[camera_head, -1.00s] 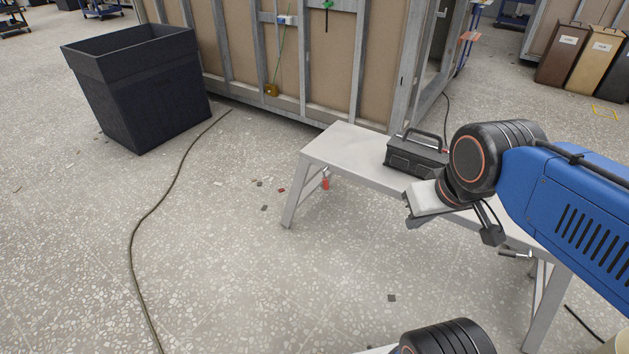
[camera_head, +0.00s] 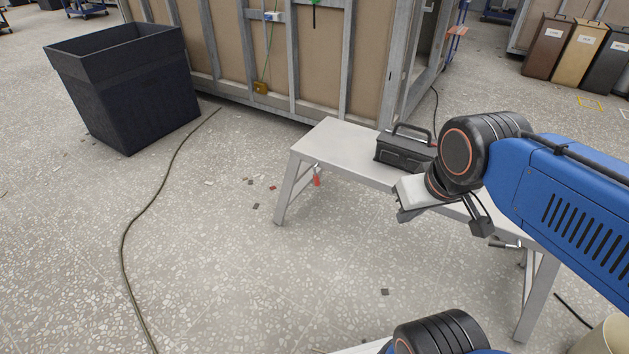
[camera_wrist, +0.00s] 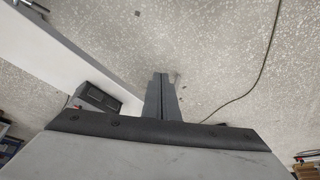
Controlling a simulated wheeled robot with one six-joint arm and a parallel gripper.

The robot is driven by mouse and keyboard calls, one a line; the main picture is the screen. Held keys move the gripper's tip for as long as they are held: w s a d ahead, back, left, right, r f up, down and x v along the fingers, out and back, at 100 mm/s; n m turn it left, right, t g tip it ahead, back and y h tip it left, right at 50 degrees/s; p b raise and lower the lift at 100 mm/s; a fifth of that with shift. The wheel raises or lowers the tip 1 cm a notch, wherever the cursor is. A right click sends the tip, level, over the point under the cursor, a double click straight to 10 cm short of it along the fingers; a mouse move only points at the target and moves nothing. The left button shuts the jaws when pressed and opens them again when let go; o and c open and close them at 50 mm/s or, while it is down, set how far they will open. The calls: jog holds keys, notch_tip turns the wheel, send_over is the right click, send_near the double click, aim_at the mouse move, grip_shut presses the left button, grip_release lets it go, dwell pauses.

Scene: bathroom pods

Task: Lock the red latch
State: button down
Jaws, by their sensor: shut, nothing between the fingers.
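The red latch (camera_head: 317,177) is a small red piece under the left end of the grey folding work platform (camera_head: 335,143), by its leg brace. It is too small in the head view to tell its position. My gripper (camera_head: 402,205) hangs at the platform's front edge, right of the latch and apart from it. In the wrist view my gripper's fingers (camera_wrist: 161,95) are shut together with nothing between them, above bare floor. The platform also shows at the left of the wrist view (camera_wrist: 65,55). The latch does not show clearly there.
A black toolbox (camera_head: 405,150) stands on the platform behind my gripper. A dark bin (camera_head: 125,90) stands at the back left. A cable (camera_head: 150,205) runs along the floor. Floor left and front of the platform is mostly open, with small scraps.

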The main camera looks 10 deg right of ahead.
jog(key=c, duration=1.8)
grip_release()
jog(key=shift+w, duration=0.2)
jog(key=shift+o, duration=0.8)
jog(key=w+f+t, duration=0.1)
jog(key=w+f, duration=0.1)
jog(key=w, duration=0.7)
jog(key=w+f+n+t, duration=0.1)
jog(key=w+f, duration=0.1)
jog(key=w, duration=0.8)
jog(key=shift+d+f+t, duration=0.25)
jog(key=shift+d+t, duration=0.15)
jog(key=shift+d, duration=0.05)
jog(key=w+f+n+t, duration=0.15)
jog(key=w+f, duration=0.25)
jog(key=w, duration=0.4)
jog(key=w+f+t, duration=0.2)
jog(key=w+f, duration=0.3)
jog(key=w, duration=0.2)
jog(key=n+t+y, duration=0.1)
jog(key=t+y, duration=0.1)
jog(key=t, duration=0.1)
send_near(316, 177)
notch_tip(316, 177, up, 5)
jog(key=d, duration=0.3)
notch_tip(316, 177, down, 10)
jog(key=s+a+t+y, duration=0.1)
jog(key=s+t+y, duration=0.1)
jog(key=s+t, duration=0.15)
jog(key=x, duration=1.8)
